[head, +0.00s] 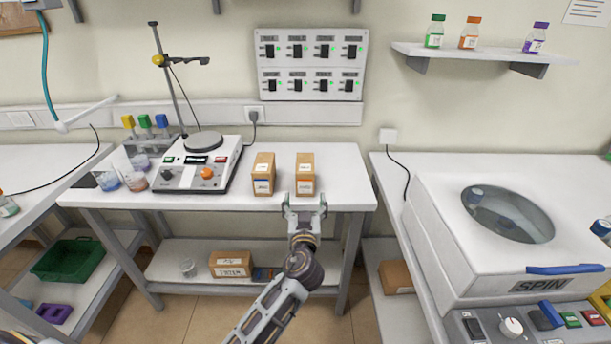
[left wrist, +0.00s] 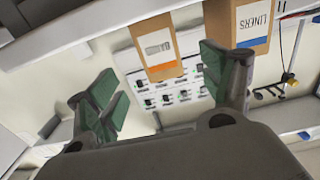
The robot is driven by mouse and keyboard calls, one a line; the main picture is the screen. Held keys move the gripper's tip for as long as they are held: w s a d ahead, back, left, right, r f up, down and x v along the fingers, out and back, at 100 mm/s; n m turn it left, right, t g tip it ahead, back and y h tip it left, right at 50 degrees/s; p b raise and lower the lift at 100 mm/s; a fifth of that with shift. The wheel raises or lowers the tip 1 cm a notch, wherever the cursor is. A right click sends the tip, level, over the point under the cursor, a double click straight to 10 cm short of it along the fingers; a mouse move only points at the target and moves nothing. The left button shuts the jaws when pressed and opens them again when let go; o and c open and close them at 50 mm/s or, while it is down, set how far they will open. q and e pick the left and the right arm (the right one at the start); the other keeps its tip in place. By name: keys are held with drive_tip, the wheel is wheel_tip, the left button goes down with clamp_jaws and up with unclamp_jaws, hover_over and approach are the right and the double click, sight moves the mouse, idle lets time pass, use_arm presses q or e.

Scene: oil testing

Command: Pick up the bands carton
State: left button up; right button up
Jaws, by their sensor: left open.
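Two brown cartons stand upright side by side on the middle table. My left gripper (head: 305,203) is open and empty at the table's front edge, in front of the right carton. Its fingers (left wrist: 162,85) are apart, with that carton beyond the gap. My right gripper is not in view.
A hotplate stirrer (head: 200,165) with a stand is left of the cartons. The table right of the cartons is clear. A spin machine (head: 510,220) stands on the right bench. A lower shelf holds another carton (head: 232,264). A switch panel (head: 310,64) hangs behind.

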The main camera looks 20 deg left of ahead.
sight(305, 184)
use_arm(q)
drive_tip(key=x, duration=0.3)
drive_tip(key=shift+a, duration=0.1)
drive_tip(key=shift+w+a+p, duration=0.1)
drive_tip(key=shift+w+p, duration=0.2)
drive_tip(key=shift+w, duration=0.15)
drive_tip(key=shift+w+a, duration=0.1)
drive_tip(key=shift+w, duration=0.2)
drive_tip(key=shift+x, duration=1.2)
drive_tip(key=shift+w+a+p, duration=0.1)
drive_tip(key=shift+w+p, duration=0.2)
drive_tip(key=shift+w, duration=0.45)
drive_tip(key=shift+p+x, duration=0.55)
drive_tip(key=shift+x, duration=1.45)
drive_tip(key=shift+w+a+f, duration=0.1)
drive_tip(key=shift+w+a, duration=0.05)
drive_tip(key=shift+w, duration=0.45)
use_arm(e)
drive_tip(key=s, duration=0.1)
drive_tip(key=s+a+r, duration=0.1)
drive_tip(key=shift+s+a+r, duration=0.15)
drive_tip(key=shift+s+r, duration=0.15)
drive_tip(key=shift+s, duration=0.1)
